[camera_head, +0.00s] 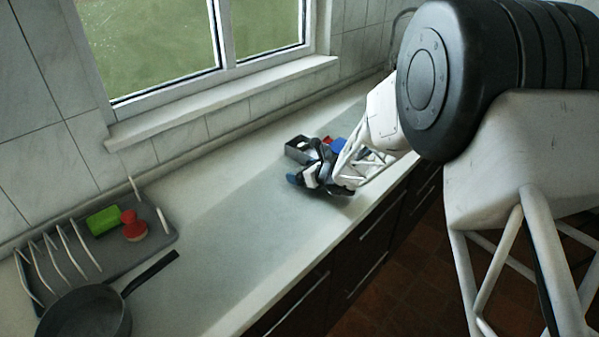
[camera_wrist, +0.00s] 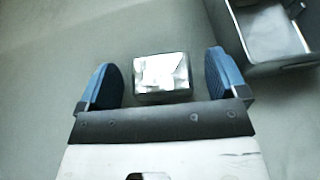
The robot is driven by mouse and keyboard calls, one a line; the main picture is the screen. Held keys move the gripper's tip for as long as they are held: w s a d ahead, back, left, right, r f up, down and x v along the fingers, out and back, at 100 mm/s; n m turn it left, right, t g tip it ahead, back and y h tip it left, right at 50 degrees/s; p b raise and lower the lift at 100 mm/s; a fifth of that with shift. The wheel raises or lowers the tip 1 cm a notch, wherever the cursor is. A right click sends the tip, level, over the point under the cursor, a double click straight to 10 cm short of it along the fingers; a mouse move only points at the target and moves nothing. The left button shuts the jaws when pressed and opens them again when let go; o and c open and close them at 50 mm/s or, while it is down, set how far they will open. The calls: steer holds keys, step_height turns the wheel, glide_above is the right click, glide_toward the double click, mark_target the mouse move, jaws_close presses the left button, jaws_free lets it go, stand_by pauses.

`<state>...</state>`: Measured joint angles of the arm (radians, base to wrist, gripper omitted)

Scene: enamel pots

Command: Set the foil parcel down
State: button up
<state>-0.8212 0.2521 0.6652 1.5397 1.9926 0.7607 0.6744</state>
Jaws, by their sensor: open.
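The foil parcel (camera_wrist: 161,74) is a small shiny silver block in the wrist view, lying on the pale counter (camera_wrist: 60,50). My gripper (camera_wrist: 163,78) is open, with one blue-padded finger on each side of the parcel. A gap shows between the parcel and each finger. In the head view my gripper (camera_head: 303,178) is low over the counter (camera_head: 235,215), and the parcel cannot be made out there.
A dark open-topped box (camera_head: 299,149) stands just behind my gripper; a metal-lined container (camera_wrist: 270,32) shows at upper right in the wrist view. A grey dish rack (camera_head: 158,232) and a dark pan (camera_head: 88,315) are at the left. The counter between is clear.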

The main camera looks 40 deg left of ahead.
steer(key=v, duration=1)
steer(key=shift+d+r, duration=0.1)
steer(key=shift+d, duration=0.2)
stand_by(0.6)
steer(key=shift+d+r, duration=0.1)
steer(key=s+d+r+n+h, duration=0.25)
steer(key=d+r, duration=0.35)
steer(key=d, duration=0.5)
steer(key=s+d+r+n+h, duration=0.1)
steer(key=d+r+n, duration=0.35)
steer(key=d, duration=0.65)
steer(key=s+d+r+n+h, duration=0.1)
steer(key=s+d+r+n, duration=0.15)
steer(key=d+r, duration=0.6)
steer(key=s+d+n+t+h, duration=0.1)
steer(key=s+d, duration=0.5)
steer(key=d, duration=0.6)
steer(key=s+d+n+h, duration=0.4)
steer(key=s+d, duration=0.3)
steer(key=d, duration=0.5)
steer(key=s+d+n+t+h, duration=0.1)
steer(key=s+d+n+h, duration=0.2)
steer(key=s+d, duration=0.4)
steer(key=d+r+h, duration=0.1)
steer(key=d, duration=0.4)
steer(key=shift+t, duration=0.3)
steer(key=shift+c, duration=0.3)
